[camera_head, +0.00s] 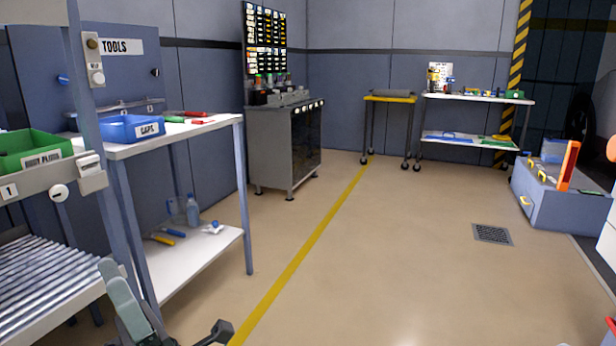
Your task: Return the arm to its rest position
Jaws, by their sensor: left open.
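My left gripper (163,312) shows at the bottom left edge of the head view, partly cut off by the frame. One grey-green part rises at its left and a dark part reaches out at its right. It is open, and I see nothing held in it. It appears in front of the roller rack and the workbench's lower shelf; its exact distance from them is hard to tell. My right gripper is not in view.
A white workbench (187,135) with a blue caps bin (118,129) and a roller rack (45,285) with a green bin (28,152) stand at left. A grey cabinet (270,150), carts and a blue-grey chest (555,205) stand farther off. The middle floor (390,260) is clear.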

